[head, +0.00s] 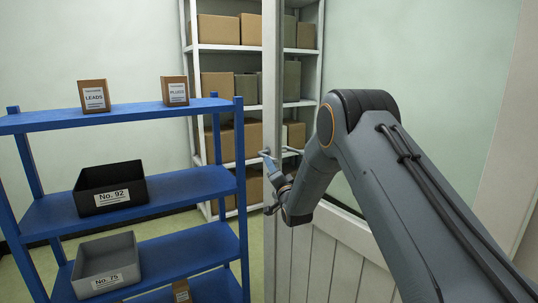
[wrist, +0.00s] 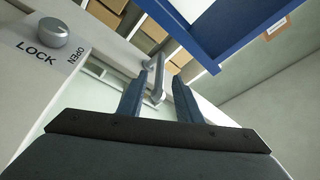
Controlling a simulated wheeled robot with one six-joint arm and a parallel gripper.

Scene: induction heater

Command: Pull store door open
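The store door (head: 330,255) is a white panelled door with what looks like a see-through upper part. Its left edge stands free in the head view, with shelving visible on both sides of that edge. A grey bar handle (head: 290,151) is near this edge. My gripper (head: 268,168) is at the handle. A round lock knob (wrist: 54,32) sits on a plate marked LOCK and OPEN.
A blue shelf unit (head: 125,107) stands close left of the door and holds bins and small boxes. It also shows above my fingers in the wrist view (wrist: 225,45). A white rack (head: 230,50) with cartons stands behind. Green floor (head: 160,228) shows between them.

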